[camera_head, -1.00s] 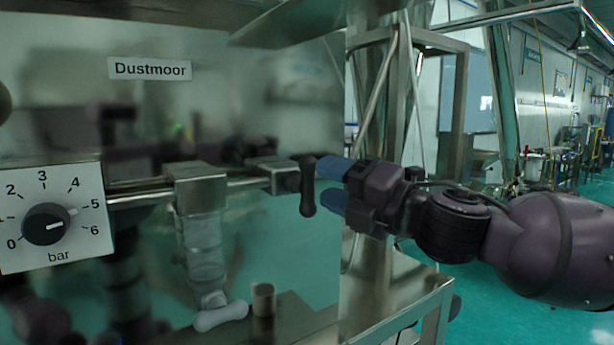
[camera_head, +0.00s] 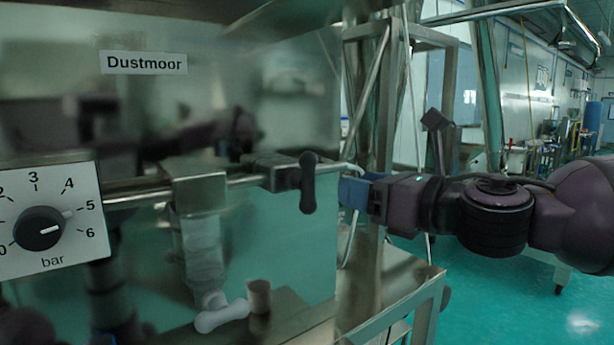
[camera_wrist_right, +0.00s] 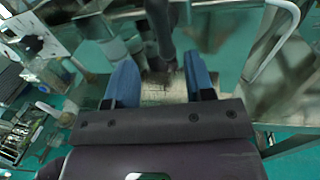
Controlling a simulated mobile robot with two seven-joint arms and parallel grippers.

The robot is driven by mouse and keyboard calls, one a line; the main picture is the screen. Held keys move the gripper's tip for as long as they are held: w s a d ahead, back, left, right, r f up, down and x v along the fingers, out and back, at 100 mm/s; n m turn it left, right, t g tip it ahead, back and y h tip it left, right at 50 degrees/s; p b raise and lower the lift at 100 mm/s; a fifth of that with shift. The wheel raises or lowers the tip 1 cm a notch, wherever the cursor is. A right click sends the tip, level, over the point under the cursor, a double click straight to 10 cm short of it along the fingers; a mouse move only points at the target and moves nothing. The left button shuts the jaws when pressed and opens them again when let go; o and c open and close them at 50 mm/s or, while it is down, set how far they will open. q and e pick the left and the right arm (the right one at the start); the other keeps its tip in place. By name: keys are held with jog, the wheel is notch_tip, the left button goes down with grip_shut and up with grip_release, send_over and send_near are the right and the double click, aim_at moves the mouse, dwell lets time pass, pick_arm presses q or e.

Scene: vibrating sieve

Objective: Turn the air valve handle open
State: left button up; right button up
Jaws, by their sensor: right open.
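In the right wrist view, the handle (camera_wrist_right: 162,35) shows dark at the top middle, ahead of the gap between the two blue fingers of my right gripper (camera_wrist_right: 160,80). My left gripper is not in view.
A pressure dial (camera_head: 40,228) in bar points near 5 at the left. A "Dustmoor" label (camera_head: 146,63) is on the shiny panel, which shows reflections. A grey handle (camera_head: 221,315) and a small cup-like piece (camera_head: 259,296) are below. A steel frame (camera_head: 385,110) stands behind my right arm.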

aim_at(314, 178)
jog(key=p+x, duration=0.2)
jog(key=x, duration=0.8)
jog(key=shift+w+a, duration=0.3)
jog(key=c, duration=0.9)
